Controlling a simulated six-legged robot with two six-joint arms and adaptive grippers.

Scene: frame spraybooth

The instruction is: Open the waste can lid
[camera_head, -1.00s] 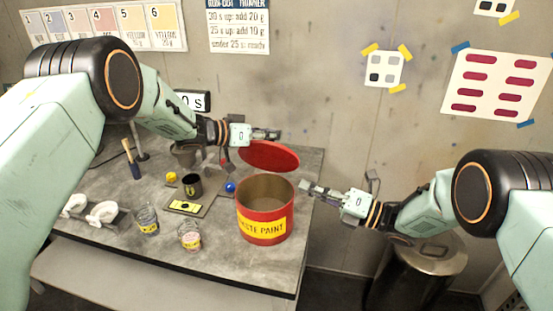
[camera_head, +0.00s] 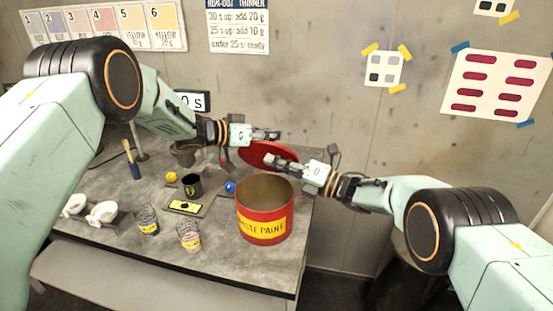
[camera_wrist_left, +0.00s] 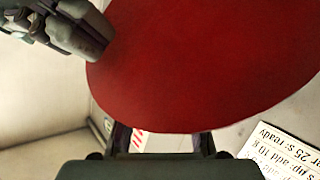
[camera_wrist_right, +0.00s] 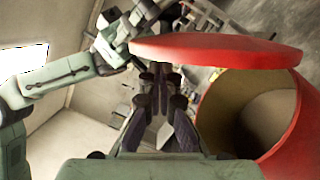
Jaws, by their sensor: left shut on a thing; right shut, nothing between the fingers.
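My right gripper (camera_head: 275,162) is shut and empty, in front of the lid and above the can's rim. Whether it touches the lid is unclear.
A brush (camera_head: 131,160) stands at left. The wall with posters (camera_head: 495,83) is behind.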

